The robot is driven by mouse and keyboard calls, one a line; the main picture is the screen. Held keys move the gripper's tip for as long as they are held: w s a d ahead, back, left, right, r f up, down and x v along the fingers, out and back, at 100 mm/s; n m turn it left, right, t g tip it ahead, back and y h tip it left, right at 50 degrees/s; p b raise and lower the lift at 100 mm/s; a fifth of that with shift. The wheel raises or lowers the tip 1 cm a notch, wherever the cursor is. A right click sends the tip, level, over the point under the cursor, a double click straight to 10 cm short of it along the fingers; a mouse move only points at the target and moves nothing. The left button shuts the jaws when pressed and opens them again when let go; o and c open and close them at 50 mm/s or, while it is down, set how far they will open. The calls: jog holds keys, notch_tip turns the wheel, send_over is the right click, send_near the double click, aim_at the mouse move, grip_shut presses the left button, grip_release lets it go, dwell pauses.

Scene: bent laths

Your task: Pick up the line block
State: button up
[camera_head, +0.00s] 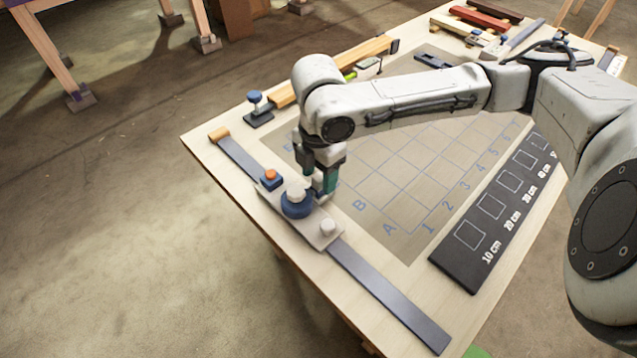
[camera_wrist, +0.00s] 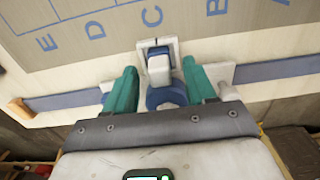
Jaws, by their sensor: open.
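My gripper (camera_head: 320,183) points down at the near left edge of the table, beside a pale carriage plate (camera_head: 326,241) on a grey rail. It is open; in the wrist view its teal fingers (camera_wrist: 159,66) stand either side of a small white block (camera_wrist: 158,68) and a round blue knob (camera_wrist: 166,97). I see a gap beside the white block, so no grip shows. The head view shows the blue knob (camera_head: 296,205) with a white top on the plate. No part is labelled as the line block, so I cannot tell for certain which it is.
The grey rail (camera_head: 390,296) runs along the table edge. A lettered grid (camera_head: 400,190) and a black size board (camera_head: 480,245) lie beyond. A wooden lath (camera_head: 340,66) lies farther back.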

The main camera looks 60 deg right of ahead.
jog(key=shift+f, duration=0.6)
jog(key=shift+c, duration=0.4)
grip_shut()
jog(key=shift+r, duration=0.1)
